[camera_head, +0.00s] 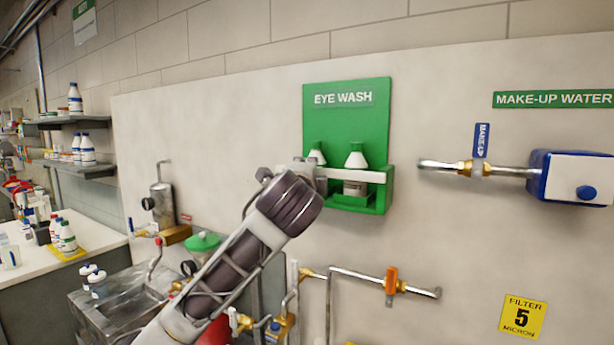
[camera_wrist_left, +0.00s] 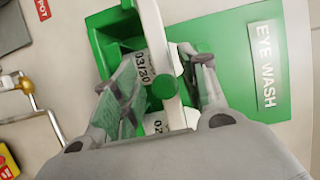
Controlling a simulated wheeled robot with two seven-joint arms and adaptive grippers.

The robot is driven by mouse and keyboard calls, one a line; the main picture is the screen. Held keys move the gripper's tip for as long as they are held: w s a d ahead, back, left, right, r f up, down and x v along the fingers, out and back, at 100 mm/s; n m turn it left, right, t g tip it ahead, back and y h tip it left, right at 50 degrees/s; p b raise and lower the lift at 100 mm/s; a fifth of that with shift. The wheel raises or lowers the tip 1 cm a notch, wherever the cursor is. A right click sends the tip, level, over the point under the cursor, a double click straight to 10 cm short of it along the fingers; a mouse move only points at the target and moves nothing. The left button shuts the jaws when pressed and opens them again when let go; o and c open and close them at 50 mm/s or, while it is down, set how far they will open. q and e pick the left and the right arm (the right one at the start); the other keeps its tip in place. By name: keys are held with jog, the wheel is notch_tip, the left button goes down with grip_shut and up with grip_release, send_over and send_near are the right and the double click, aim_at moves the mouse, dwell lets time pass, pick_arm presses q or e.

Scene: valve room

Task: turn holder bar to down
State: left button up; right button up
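The green eye wash station (camera_head: 342,112) hangs on the wall panel. Its white holder bar (camera_head: 367,175) runs level across the front of two bottles (camera_head: 356,157). My left gripper (camera_head: 319,174) is at the left part of the station, its fingers partly hidden by my wrist. In the left wrist view, which is turned sideways, the left gripper (camera_wrist_left: 163,88) is open. Its fingers stand apart on either side of the holder bar (camera_wrist_left: 155,42), with dated bottle labels visible behind. Contact with the bar cannot be told. My right gripper is out of view.
A make-up water pipe with a blue box (camera_head: 585,178) is to the right. An orange-handled valve (camera_head: 391,281) and pipes are below. A sink (camera_head: 124,298) and shelves with bottles are at the left.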

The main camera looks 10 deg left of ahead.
pick_arm(q)
jog(key=s+d, duration=0.1)
jog(key=s, duration=1.1)
dwell(0.4)
jog(key=shift+w, duration=0.1)
